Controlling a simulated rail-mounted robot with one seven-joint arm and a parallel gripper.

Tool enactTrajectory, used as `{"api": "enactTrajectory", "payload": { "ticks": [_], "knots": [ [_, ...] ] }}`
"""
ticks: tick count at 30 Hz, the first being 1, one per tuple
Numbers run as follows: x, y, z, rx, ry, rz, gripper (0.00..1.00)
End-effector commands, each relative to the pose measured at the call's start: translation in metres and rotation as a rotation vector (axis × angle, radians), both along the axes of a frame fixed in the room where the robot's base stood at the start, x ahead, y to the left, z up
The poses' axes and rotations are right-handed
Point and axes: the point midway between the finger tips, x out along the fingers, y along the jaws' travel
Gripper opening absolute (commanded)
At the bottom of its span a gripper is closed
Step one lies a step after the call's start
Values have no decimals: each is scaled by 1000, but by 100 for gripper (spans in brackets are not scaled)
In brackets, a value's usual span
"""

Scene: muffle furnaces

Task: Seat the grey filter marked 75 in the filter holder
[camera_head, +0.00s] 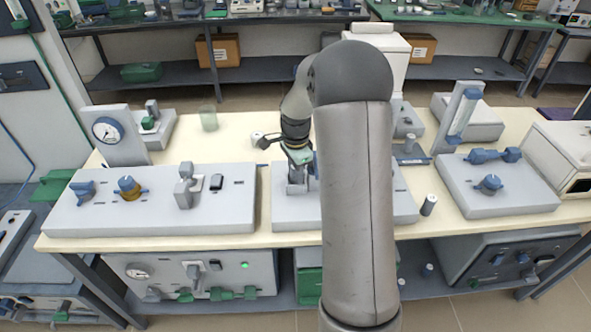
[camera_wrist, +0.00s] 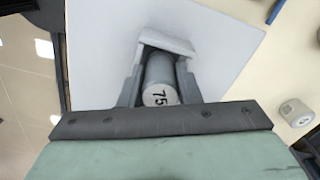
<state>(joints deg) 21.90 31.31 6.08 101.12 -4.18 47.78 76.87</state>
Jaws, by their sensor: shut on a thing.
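The grey filter (camera_wrist: 160,82) is a small cylinder with a black 75 on its pale end face, which points toward the wrist camera. My gripper (camera_wrist: 160,88) is shut on it, with a finger on either side. A light grey bracket, seemingly the filter holder (camera_wrist: 166,43), stands just past the filter on a pale panel. I cannot tell whether the filter touches it or sits inside it. In the head view my gripper (camera_head: 299,163) is low over the middle panel (camera_head: 289,212), at the grey upright piece there. My arm hides part of this panel, and the filter is not clear there.
Another marked cylinder (camera_wrist: 295,112) is on the bench at right in the wrist view. A dark cylinder (camera_head: 428,205) stands at the bench's front right. A left panel (camera_head: 150,212) with knobs and a right panel (camera_head: 500,190) flank the middle one. A gauge (camera_head: 112,132) stands back left.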

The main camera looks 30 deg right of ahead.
Motion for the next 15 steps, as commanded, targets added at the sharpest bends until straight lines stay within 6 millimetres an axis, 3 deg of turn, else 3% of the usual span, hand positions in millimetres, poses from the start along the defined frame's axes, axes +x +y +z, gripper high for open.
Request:
{"api": "enactTrajectory", "payload": {
  "ticks": [11, 12, 14, 15],
  "knots": [
    [-1, 1, -9, 2, 5, 1, 7],
    [-1, 1, -10, 2, 6, 1, 36],
    [-2, 1, -11, 2, 7, 1, 52],
    [-3, 1, -11, 3, 9, 1, 56]
  ]
}}
